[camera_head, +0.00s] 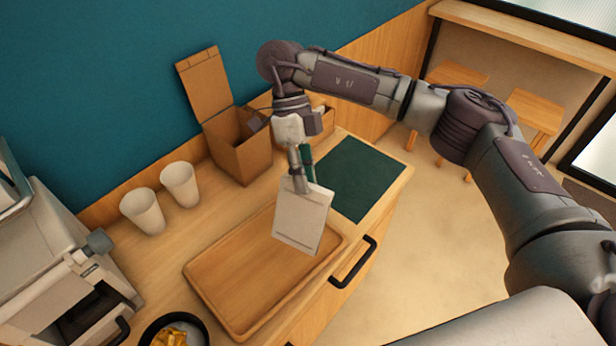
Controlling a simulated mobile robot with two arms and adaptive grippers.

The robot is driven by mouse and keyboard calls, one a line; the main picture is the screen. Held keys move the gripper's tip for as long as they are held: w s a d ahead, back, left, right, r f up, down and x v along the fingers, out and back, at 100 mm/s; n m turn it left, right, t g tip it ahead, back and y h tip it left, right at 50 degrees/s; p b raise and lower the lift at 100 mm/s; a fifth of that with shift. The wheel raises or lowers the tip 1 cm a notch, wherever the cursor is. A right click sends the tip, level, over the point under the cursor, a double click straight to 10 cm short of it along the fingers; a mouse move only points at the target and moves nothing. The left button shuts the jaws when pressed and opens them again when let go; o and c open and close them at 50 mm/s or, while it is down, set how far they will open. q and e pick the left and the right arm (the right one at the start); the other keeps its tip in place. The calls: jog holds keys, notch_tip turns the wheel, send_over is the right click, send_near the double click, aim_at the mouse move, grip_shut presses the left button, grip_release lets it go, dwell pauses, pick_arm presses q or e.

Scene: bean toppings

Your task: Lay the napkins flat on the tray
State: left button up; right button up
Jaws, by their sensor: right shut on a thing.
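My right gripper (300,179) is shut on a white napkin (301,222), holding it by its upper edge. The napkin hangs down, slightly tilted, over the right part of the wooden tray (230,275). I cannot tell whether its lower edge touches the tray. The tray lies on the counter, and its visible part is empty. No other napkin can be made out clearly. My left gripper does not show in the head view.
Two white cups (143,211) and an open cardboard box (241,153) stand behind the tray. A dark green mat (352,176) lies to its right. A coffee machine (62,280) is at left. A dark bowl (150,332) with yellow food sits in front. A drawer handle (354,262) juts from the counter's front.

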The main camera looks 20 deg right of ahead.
jog(key=m+y, duration=0.2)
jog(key=m, duration=0.1)
jog(key=m+y, duration=0.1)
jog(key=shift+w+f+m+p, duration=0.3)
jog(key=shift+f+p, duration=0.1)
notch_tip(320, 180, down, 13)
jog(key=w+d+m+t+y+b, duration=0.1)
jog(key=m+t+y, duration=0.4)
jog(key=m+t, duration=0.6)
jog(key=w+m+b, duration=0.1)
jog(key=m+b, duration=0.1)
jog(key=m, duration=0.2)
jog(key=shift+d+m+y, duration=0.3)
jog(key=shift+m, duration=0.1)
jog(key=o, duration=1.8)
